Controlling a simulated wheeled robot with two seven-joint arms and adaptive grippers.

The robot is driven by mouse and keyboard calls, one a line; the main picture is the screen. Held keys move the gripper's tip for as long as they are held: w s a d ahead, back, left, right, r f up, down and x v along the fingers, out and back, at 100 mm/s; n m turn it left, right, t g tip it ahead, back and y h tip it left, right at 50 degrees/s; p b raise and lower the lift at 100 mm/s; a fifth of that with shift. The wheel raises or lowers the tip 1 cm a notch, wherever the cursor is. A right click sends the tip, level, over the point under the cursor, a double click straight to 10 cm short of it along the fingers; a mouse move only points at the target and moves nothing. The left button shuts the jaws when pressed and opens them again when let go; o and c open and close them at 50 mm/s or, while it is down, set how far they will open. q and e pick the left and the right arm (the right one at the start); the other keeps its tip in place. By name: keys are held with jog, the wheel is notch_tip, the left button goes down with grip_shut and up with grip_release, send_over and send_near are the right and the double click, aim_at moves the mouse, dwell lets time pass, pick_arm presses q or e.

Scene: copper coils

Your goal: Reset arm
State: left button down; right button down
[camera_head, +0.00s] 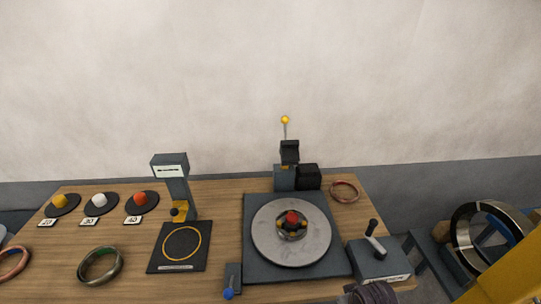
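A dark gripper-like shape (370,292), which looks like my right gripper, shows at the bottom edge in front of the lever box. It is cut off by the frame, and its fingers cannot be made out. My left gripper is not in view. A round grey turntable plate (265,245) on a dark square base holds a small ring-shaped piece with a red top (291,218) at its centre. Behind it stands a dark post unit (285,178) with a yellow-balled lever (285,120) pointing up.
The wooden table (215,275) carries a display stand (170,165), a black pad with a yellow ring (182,243), coils (100,265) (344,191) (13,262), discs with coloured knobs (100,203), a blue-balled lever (228,294) and a lever box (379,263). A large metal ring (460,238) stands right.

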jog(key=s+f+g+b, duration=0.1)
jog(key=s+f, duration=0.2)
jog(key=f, duration=1.2)
jog(key=s+f, duration=0.3)
jog(key=f, duration=1.2)
jog(key=s+d+f, duration=0.2)
jog(key=s+f, duration=0.7)
jog(key=s, duration=0.1)
jog(key=s+d+f+g+b, duration=0.1)
jog(key=s+d+f, duration=0.1)
jog(key=s+f, duration=0.7)
jog(key=shift+s+d+f, duration=0.2)
jog(key=shift+s, duration=0.5)
jog(key=shift+d+n, duration=0.1)
jog(key=shift+n, duration=0.2)
